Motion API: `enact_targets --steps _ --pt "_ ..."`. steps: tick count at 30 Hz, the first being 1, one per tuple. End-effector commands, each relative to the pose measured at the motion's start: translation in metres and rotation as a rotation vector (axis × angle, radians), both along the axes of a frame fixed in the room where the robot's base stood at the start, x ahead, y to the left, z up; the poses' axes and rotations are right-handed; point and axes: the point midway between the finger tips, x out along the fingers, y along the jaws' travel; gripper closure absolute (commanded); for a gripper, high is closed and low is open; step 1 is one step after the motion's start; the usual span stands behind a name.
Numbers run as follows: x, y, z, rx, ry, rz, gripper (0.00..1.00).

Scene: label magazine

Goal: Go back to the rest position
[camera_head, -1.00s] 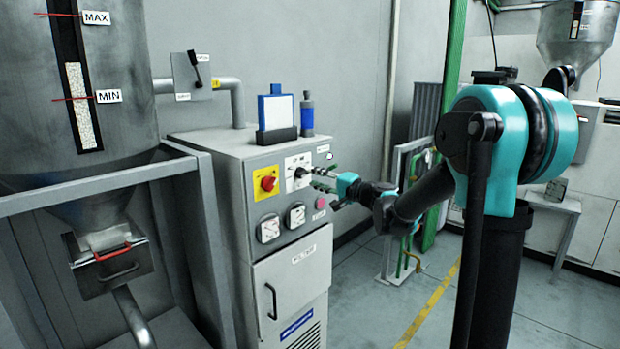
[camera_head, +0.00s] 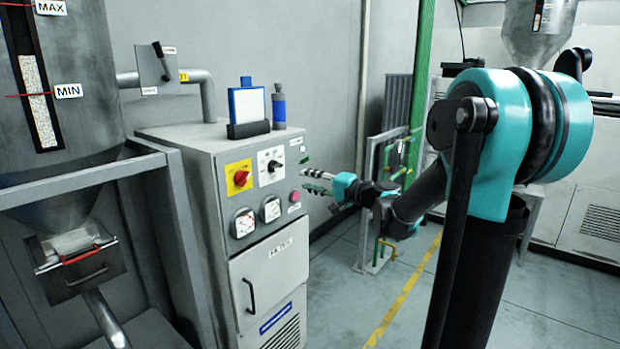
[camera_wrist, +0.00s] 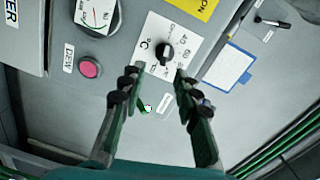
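My gripper (camera_head: 318,182) is in front of the grey control cabinet (camera_head: 190,150), to the right of its panel. In the wrist view my gripper (camera_wrist: 156,74) has two fingers spread apart with nothing held between them. A black rotary knob (camera_wrist: 165,50) on a white dial plate shows just beyond the fingertips. The knob (camera_head: 272,166) is also visible in the head view, clear of the gripper. My arm reaches out from the right side of the head view.
The panel has a red switch on a yellow plate (camera_head: 240,177), a pink button (camera_head: 295,196) and two gauges. A blue-framed board (camera_head: 247,106) and a blue bottle (camera_head: 279,107) stand on top of the cabinet. A hopper (camera_head: 60,90) is at left. Floor (camera_head: 345,290) right of the cabinet is open.

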Motion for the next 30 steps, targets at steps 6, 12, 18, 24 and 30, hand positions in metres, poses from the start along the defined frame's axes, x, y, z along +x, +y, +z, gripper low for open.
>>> enact_targets --steps 6,12,18,24,30 --pt "-0.067 -0.004 -0.072 -0.304 0.045 0.053 0.68" --pt "-0.145 -0.041 -0.162 -0.680 0.126 0.097 0.68" --pt "-0.221 -0.106 -0.236 -1.049 0.228 0.109 0.68" --pt "-0.275 -0.167 -0.275 -1.317 0.312 0.097 0.68" --pt "-0.293 -0.191 -0.285 -1.415 0.346 0.086 0.68"
